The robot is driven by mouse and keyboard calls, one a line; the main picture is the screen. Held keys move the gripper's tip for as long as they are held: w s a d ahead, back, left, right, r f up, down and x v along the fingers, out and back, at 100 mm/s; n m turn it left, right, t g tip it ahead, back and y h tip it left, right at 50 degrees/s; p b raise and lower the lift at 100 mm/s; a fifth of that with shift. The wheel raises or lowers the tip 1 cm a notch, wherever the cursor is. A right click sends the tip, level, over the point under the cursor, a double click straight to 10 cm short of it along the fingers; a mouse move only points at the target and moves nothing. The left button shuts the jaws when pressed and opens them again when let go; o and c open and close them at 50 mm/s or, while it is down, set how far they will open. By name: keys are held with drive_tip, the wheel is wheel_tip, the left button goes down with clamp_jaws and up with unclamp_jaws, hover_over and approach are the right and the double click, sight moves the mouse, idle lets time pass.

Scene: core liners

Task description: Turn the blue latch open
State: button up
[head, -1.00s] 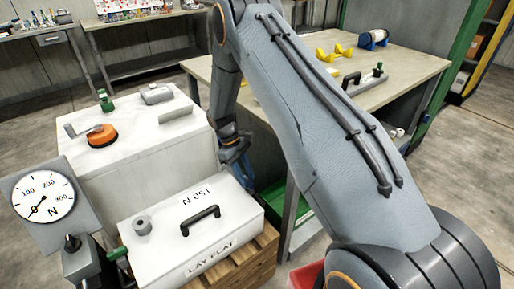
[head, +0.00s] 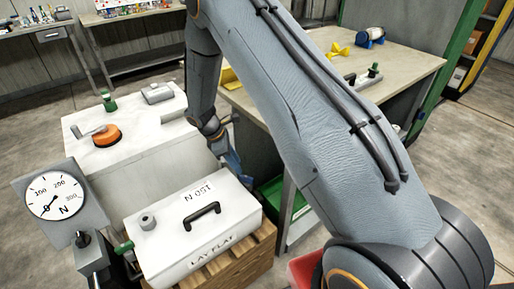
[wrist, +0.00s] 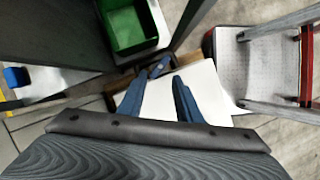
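No part that I can clearly identify as the blue latch shows. A small blue block (wrist: 15,77) sits at the left edge of the wrist view; I cannot tell if it is the latch. In the head view my gripper (head: 233,166) hangs beside the back right corner of the white LAY FLAT case (head: 165,240), partly hidden by my arm. The case has a black handle (head: 202,215) and a grey knob (head: 147,222) on top.
A green bin (wrist: 128,28) lies under the workbench (head: 405,62), close to my gripper. A gauge (head: 55,196) stands at left. The case rests on a wooden crate (head: 240,262).

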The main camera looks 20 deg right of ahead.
drive_tip(key=s+d+r+m+t+y+p, duration=0.1)
drive_tip(key=s+d+r+m+y+p, duration=0.1)
drive_tip(key=s+r+m, duration=0.6)
drive_tip(key=shift+s+d+r+y, duration=0.45)
drive_tip(key=shift+s+r, duration=3.45)
drive_tip(key=shift+r, duration=2.1)
drive_tip(key=n+g+h+b, duration=0.2)
drive_tip(key=g+b, duration=0.1)
drive_tip(key=b, duration=1.1)
approach(246, 176)
drive_tip(key=f, duration=0.1)
drive_tip(key=shift+x, duration=4)
drive_tip(key=shift+s+r, duration=0.1)
drive_tip(key=shift+s, duration=0.1)
drive_tip(key=shift+c, duration=0.2)
clamp_jaws()
